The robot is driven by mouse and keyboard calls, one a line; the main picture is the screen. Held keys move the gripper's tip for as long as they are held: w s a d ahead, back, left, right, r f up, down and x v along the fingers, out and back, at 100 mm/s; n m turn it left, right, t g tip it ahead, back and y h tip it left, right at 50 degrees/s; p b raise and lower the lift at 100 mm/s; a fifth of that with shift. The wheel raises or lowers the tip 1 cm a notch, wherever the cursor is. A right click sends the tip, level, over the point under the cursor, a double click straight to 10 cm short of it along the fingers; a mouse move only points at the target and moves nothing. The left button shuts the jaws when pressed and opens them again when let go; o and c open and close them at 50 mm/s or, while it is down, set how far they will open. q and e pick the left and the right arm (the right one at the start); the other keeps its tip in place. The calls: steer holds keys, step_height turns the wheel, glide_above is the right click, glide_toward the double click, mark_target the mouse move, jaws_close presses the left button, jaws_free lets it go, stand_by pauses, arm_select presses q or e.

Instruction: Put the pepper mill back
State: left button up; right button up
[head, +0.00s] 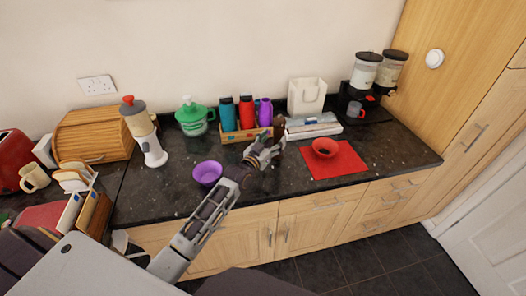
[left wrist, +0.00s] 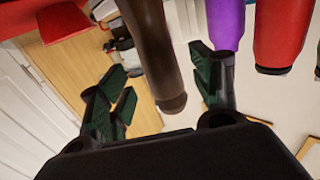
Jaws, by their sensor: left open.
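The pepper mill (head: 279,123) looks like a dark brown upright cylinder on the granite counter, just right of the crate of bottles. My left gripper (head: 271,146) is directly in front of it in the head view and hides its lower part. In the left wrist view the mill (left wrist: 152,48) shows large, between the two spread green-padded fingers of my left gripper (left wrist: 162,90). The fingers are open, with visible gaps on both sides of the mill. My right gripper is not in view.
A wooden crate (head: 243,136) with teal, red and purple bottles stands left of the mill. A white box (head: 314,130) and white bag (head: 307,96) are to its right. A red bowl (head: 324,147) sits on a red mat (head: 345,166). A purple bowl (head: 207,173) is front left.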

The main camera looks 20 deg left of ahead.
arm_select(q)
steer(key=s+a, duration=0.1)
steer(key=s, duration=0.6)
steer(key=shift+a+b, duration=0.2)
steer(key=shift+b, duration=0.2)
stand_by(0.7)
